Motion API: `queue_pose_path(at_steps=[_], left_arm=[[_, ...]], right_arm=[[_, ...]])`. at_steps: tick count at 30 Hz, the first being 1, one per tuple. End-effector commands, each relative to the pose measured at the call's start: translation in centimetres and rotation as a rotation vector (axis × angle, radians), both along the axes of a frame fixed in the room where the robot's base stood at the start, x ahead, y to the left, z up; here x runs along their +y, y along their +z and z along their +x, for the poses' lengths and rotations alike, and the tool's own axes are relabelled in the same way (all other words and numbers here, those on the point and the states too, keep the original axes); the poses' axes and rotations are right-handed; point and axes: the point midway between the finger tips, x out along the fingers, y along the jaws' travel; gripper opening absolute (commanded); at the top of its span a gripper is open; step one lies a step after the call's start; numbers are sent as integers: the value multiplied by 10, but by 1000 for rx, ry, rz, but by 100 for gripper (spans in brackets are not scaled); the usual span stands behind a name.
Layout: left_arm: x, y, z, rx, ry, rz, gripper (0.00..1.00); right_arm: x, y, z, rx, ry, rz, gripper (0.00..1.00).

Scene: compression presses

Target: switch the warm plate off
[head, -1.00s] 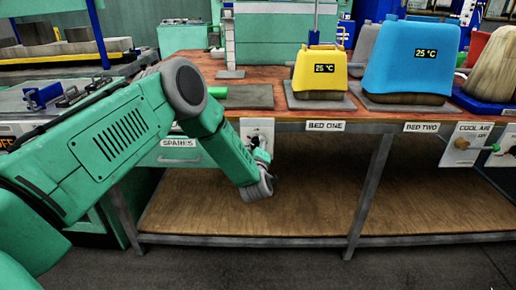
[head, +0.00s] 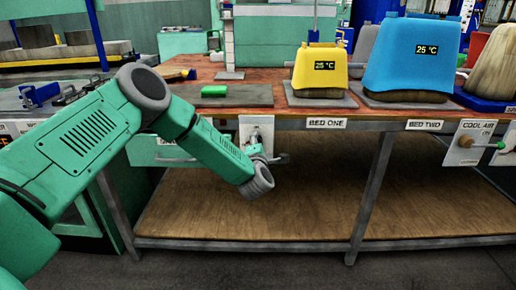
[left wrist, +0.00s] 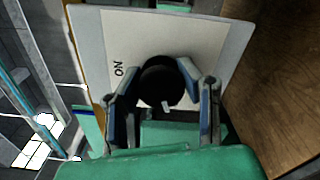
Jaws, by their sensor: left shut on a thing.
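A pale switch panel (head: 248,125) hangs on the front edge of the bench, left of the BED ONE label. My left gripper (head: 268,156) is in front of this panel and hides much of it. In the left wrist view the panel (left wrist: 130,35) bears the word ON beside a round black knob (left wrist: 160,75). The fingers of my left gripper (left wrist: 160,103) are on both sides of the knob and shut on it. A dark flat plate (head: 240,97) with a green block (head: 214,91) lies on the bench above the panel. My right gripper does not show.
A yellow cover (head: 318,70) and a blue cover (head: 412,55), both reading 25 °C, stand along the bench. A COOL AIR panel (head: 465,150) with its own knob hangs at the right. The lower wooden shelf (head: 280,215) is bare.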

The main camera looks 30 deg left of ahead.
Motion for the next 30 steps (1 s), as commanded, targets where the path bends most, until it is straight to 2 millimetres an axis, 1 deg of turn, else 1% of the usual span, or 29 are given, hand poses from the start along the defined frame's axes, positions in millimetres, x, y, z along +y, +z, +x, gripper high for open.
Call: queue_pose_path(at_steps=[1, 6, 12, 29, 30], left_arm=[[4, -5, -1, -13, 6, -29, 3], [3, -5, -1, -62, 5, -111, 3], [3, -5, -2, -96, 5, -168, 3], [2, -5, -2, -107, 3, -195, 3], [1, -5, -2, -107, 3, -195, 38]], right_arm=[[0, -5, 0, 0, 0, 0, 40], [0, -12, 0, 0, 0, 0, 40], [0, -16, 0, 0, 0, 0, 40], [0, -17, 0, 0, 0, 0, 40], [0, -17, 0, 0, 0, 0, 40]])
